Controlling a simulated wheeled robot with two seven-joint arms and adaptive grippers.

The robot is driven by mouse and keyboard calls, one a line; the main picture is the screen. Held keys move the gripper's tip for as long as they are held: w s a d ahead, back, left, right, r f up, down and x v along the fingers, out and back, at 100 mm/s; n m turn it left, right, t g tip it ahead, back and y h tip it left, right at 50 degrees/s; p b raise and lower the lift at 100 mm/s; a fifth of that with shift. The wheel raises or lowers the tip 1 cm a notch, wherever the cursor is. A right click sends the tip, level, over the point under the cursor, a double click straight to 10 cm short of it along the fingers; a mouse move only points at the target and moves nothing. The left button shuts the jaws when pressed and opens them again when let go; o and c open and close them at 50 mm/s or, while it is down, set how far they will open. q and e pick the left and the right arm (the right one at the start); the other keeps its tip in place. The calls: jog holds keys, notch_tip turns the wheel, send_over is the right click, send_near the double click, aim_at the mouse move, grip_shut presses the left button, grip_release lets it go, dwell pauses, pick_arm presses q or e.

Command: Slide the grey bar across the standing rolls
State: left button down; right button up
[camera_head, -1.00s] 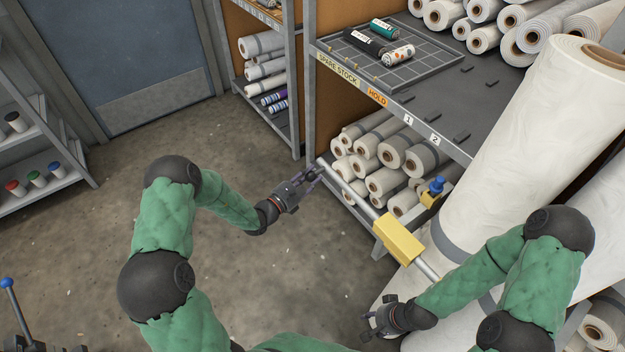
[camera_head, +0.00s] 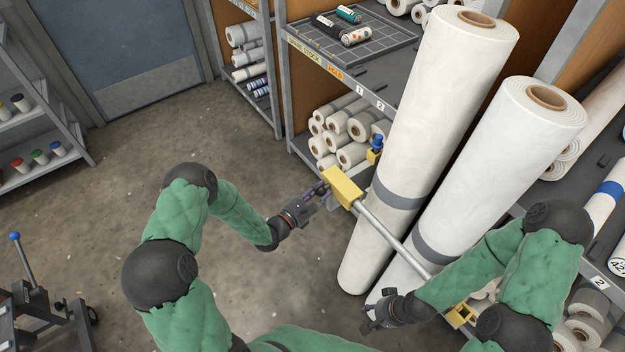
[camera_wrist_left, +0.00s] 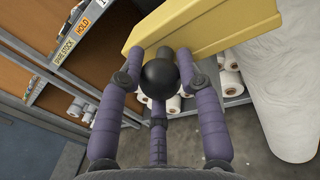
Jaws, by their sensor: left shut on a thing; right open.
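The grey bar (camera_head: 392,231) passes through a yellow block (camera_head: 341,187) and runs down to the right across the front of two standing white rolls (camera_head: 440,110) (camera_head: 510,160). My right forearm covers part of its far stretch, so whether its end sits in the lower yellow bracket (camera_head: 460,316) cannot be told. My left gripper (camera_head: 322,193) is at the bar's near end, close to the block. In the left wrist view its purple fingers close around the bar's black ball knob (camera_wrist_left: 159,78). My right gripper (camera_head: 372,316) is open and empty, below the first roll's foot.
A shelf with smaller rolls (camera_head: 350,125) stands behind the block, with a blue-topped knob (camera_head: 376,143) beside it. A grid tray (camera_head: 355,40) holds small cans. A blue-knobbed lever (camera_head: 15,237) stands at far left.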

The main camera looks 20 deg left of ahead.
pick_arm(q)
jog(key=shift+s+d+r+p, duration=0.15)
jog(key=shift+s+d, duration=0.2)
jog(key=shift+d, duration=0.2)
jog(key=shift+s+d+r+p, duration=0.1)
jog(key=shift+s+d+p, duration=0.05)
jog(key=shift+s+d, duration=0.3)
jog(key=shift+d, duration=0.1)
jog(key=c, duration=0.8)
grip_release()
jog(key=shift+d+f, duration=0.1)
jog(key=shift+c, duration=0.2)
jog(key=shift+s, duration=0.2)
jog(key=v, duration=1.1)
jog(key=shift+s+a, duration=0.25)
jog(key=shift+s, duration=0.05)
